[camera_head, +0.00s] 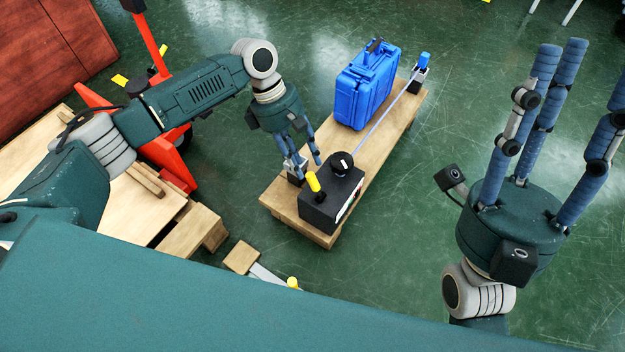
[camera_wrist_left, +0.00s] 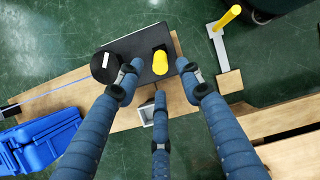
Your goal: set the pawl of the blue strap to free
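The blue strap (camera_head: 387,117) runs taut as a thin line from a black winch box (camera_head: 330,205) to a small blue-topped post (camera_head: 423,63). The box carries a round black knob with a white mark (camera_head: 341,163) and a yellow grip (camera_head: 313,182); which part is the pawl I cannot tell. My left gripper (camera_head: 305,160) is just behind the box. In the left wrist view its spread fingers (camera_wrist_left: 158,84) reach toward the box, the knob (camera_wrist_left: 105,66) and the yellow grip (camera_wrist_left: 160,62), with nothing between them. My right gripper (camera_head: 577,75) is open and empty, fingers up, at the right.
A blue case (camera_head: 366,85) stands on the same wooden bench (camera_head: 397,130), beside the strap. A small grey bracket (camera_wrist_left: 147,115) is close to my left fingers. Wooden blocks (camera_head: 192,232) and a red stand (camera_head: 165,155) are at the left. Green floor surrounds the bench.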

